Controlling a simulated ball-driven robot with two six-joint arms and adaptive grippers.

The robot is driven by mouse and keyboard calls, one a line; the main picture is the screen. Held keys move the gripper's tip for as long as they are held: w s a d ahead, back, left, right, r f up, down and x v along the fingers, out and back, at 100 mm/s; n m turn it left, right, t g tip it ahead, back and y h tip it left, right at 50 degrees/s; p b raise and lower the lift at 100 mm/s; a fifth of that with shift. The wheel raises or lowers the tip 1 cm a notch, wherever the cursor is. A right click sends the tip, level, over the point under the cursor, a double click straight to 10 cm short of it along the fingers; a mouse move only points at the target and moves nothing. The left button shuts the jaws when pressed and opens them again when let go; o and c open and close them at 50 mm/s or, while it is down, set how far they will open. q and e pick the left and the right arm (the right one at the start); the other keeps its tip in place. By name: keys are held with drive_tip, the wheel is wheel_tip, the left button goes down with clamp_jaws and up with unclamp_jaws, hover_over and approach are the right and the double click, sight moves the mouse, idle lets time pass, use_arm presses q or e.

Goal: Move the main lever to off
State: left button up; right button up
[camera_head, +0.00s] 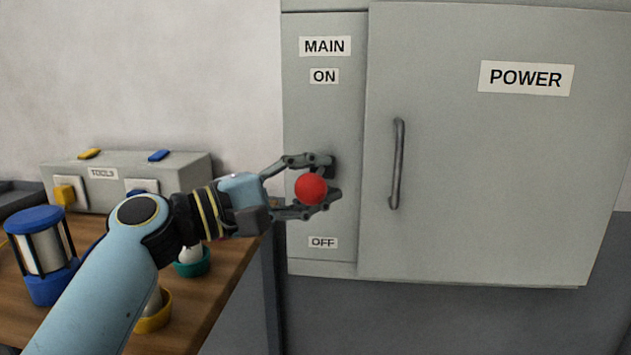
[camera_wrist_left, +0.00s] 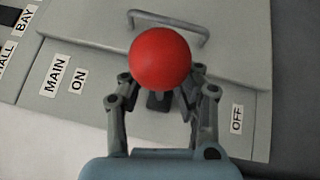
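The main lever shows as a red ball knob (camera_head: 311,189) on the narrow left panel of the grey cabinet. It sits between the ON label (camera_head: 324,76) and the OFF label (camera_head: 323,242), nearer OFF. My left gripper (camera_head: 331,177) is at the lever, one finger above the knob and one below it. In the left wrist view the knob (camera_wrist_left: 160,58) stands in front of the fingertips, with the fingers spread apart on either side. I see no clear grip on it. The lever's stem is mostly hidden behind the knob. My right gripper is not in view.
The cabinet's POWER door (camera_head: 490,180) with a vertical handle (camera_head: 397,164) is closed, right of the lever. A wooden bench (camera_head: 215,290) at left holds a TOOLS box (camera_head: 125,190), a blue-capped lantern-like item (camera_head: 42,255) and small coloured cups.

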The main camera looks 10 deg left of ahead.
use_arm(q)
drive_tip(key=shift+f, duration=0.1)
drive_tip(key=v, duration=1.2)
